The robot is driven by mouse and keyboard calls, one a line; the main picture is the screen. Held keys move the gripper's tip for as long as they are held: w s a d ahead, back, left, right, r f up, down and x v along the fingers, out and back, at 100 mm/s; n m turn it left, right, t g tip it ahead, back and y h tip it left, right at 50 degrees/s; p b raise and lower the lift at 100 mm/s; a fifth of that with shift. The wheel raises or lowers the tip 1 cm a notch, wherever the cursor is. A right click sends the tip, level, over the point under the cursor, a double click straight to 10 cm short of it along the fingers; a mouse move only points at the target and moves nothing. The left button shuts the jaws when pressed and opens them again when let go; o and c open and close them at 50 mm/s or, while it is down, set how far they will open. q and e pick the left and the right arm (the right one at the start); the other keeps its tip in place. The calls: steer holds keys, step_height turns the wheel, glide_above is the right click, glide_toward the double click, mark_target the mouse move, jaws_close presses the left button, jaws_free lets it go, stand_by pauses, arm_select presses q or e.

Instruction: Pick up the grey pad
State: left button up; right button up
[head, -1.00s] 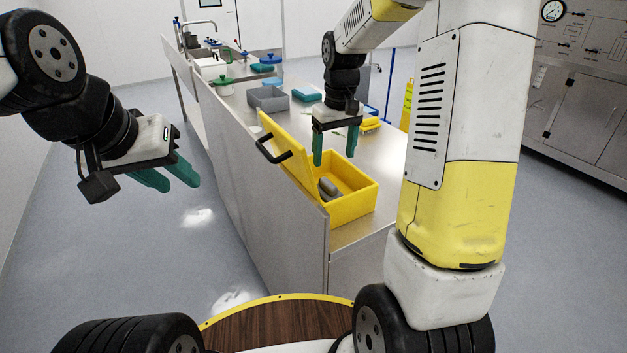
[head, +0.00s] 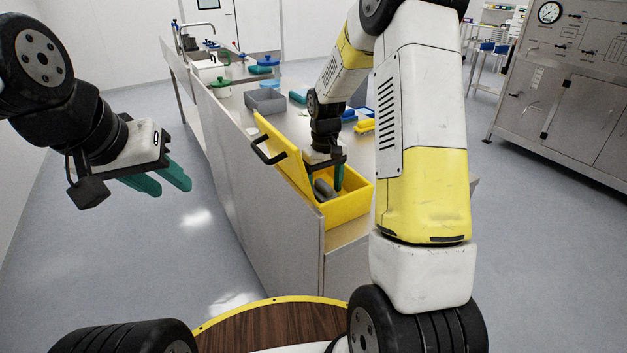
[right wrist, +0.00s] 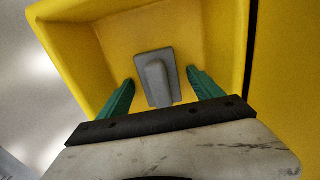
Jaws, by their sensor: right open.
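The grey pad (right wrist: 156,78) lies inside the yellow box (head: 346,208), with a raised ridge or handle along its middle. In the head view the pad (head: 322,188) is partly hidden by my right gripper. My right gripper (right wrist: 160,82) points down into the box, open, with one green finger on each side of the pad and a gap to each. In the head view my right gripper (head: 325,181) is at the box opening. My left gripper (head: 165,182) is in the air at the left, away from the counter, its green fingers apart and empty.
The box's yellow lid (head: 282,152) stands open on the left, with a black handle (head: 268,152). A grey bin (head: 265,101), a yellow brush-like item (head: 363,127) and green-lidded pot (head: 220,87) stand farther back on the steel counter (head: 342,236).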

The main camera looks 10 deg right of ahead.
mark_target(324, 183)
steer(key=shift+c, duration=0.3)
steer(key=c, duration=1.4)
step_height(324, 183, up, 10)
steer(key=shift+r, duration=0.1)
